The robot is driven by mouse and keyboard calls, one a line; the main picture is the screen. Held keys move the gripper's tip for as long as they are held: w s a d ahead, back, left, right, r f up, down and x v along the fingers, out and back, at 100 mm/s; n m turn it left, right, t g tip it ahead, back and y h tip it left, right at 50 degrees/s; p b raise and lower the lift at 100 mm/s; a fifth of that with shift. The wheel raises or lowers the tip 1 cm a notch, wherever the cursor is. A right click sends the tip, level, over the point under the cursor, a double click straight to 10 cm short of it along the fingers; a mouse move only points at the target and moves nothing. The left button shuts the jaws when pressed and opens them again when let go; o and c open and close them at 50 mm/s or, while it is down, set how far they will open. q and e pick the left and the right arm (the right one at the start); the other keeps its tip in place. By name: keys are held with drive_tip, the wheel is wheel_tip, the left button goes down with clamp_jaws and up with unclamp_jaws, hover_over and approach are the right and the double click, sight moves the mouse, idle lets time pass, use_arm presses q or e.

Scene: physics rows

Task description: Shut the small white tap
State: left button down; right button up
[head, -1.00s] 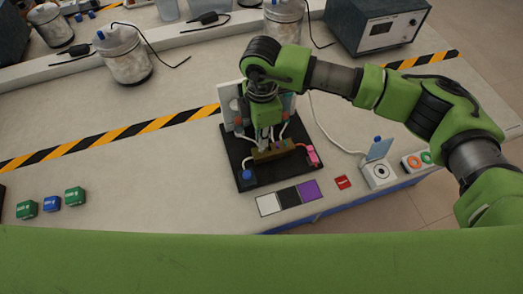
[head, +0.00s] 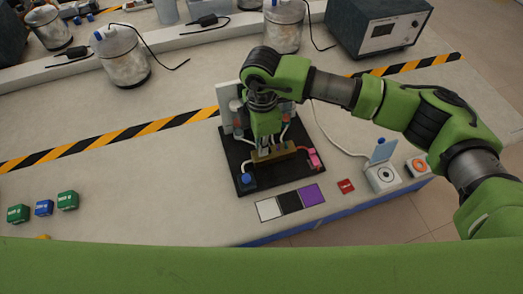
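A black board (head: 236,163) near the table's front edge carries a brass-brown pipe block (head: 286,153) with thin pale tubes. A pink fitting (head: 314,158) sits at the block's right end and a blue knob (head: 248,181) at the board's front left corner. My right gripper (head: 265,150) points down over the block, its fingertips at or just behind it. Whether they touch anything, and how far apart they are, is too small to tell. I cannot make out the small white tap; the gripper hides part of the block. My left gripper is out of view.
White, black and purple squares (head: 290,200) lie in front of the board. Green and blue blocks (head: 44,207) stand at left. The table between is clear.

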drive_tip(key=shift+f+b, duration=0.75)
drive_tip(key=shift+f, duration=0.15)
drive_tip(key=shift+r, duration=0.35)
idle(0.3)
clamp_jaws()
